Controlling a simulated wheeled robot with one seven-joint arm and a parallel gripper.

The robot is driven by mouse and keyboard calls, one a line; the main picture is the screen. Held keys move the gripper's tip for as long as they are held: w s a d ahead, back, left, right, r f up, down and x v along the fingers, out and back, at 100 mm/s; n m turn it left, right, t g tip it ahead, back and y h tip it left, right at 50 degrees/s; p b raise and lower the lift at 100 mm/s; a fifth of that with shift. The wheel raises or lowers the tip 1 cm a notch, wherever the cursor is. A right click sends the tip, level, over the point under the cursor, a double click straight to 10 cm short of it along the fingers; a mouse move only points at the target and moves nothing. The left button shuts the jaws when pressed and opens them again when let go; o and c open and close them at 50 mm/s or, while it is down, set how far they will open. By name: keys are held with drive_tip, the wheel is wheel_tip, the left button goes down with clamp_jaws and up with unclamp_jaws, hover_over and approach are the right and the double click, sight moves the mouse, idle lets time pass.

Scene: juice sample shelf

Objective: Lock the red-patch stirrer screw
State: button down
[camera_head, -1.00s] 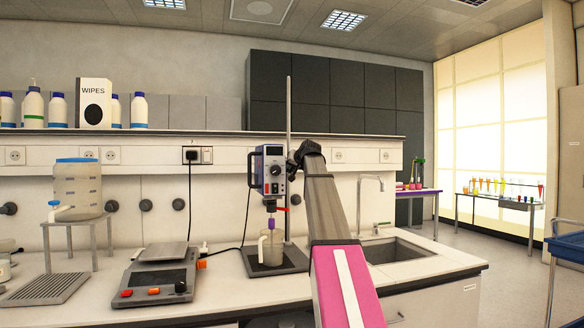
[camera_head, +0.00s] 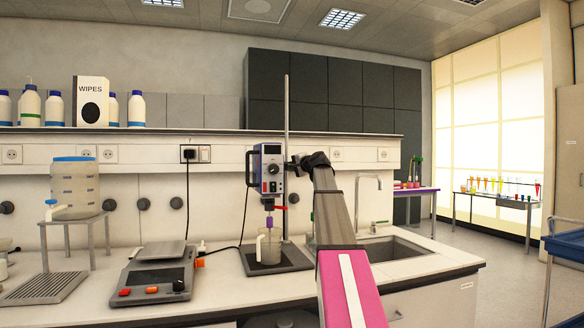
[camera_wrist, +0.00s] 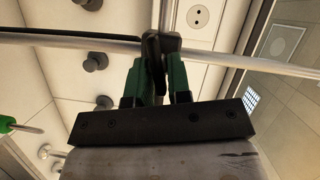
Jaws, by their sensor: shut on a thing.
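The overhead stirrer (camera_head: 268,170), a blue-grey box with a dark dial, hangs on a tall vertical rod (camera_head: 287,110). Small red marks show low on its front. My gripper (camera_head: 296,164) is at the rod, just right of the stirrer. In the wrist view, its green fingers (camera_wrist: 157,82) are shut on a black screw knob (camera_wrist: 154,52) beside the metal rod (camera_wrist: 168,14). The knob's turn position cannot be told.
A balance (camera_head: 155,280) stands left of the stirrer's dark base (camera_head: 292,258). A sink (camera_head: 395,248) and tap (camera_head: 369,182) lie to the right. A shelf edge (camera_head: 130,131) runs behind. A beverage tank (camera_head: 75,187) stands at far left.

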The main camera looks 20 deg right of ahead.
drive_tip(key=shift+f+m+t+y, duration=0.2)
drive_tip(key=shift+m+t+y, duration=0.25)
drive_tip(key=shift+m, duration=0.85)
drive_tip(key=c, duration=1.1)
unclamp_jaws()
drive_tip(key=shift+s, duration=0.15)
drive_tip(key=v, duration=1)
drive_tip(key=shift+s, duration=0.3)
drive_tip(key=shift+d, duration=0.1)
drive_tip(key=shift+s, duration=0.1)
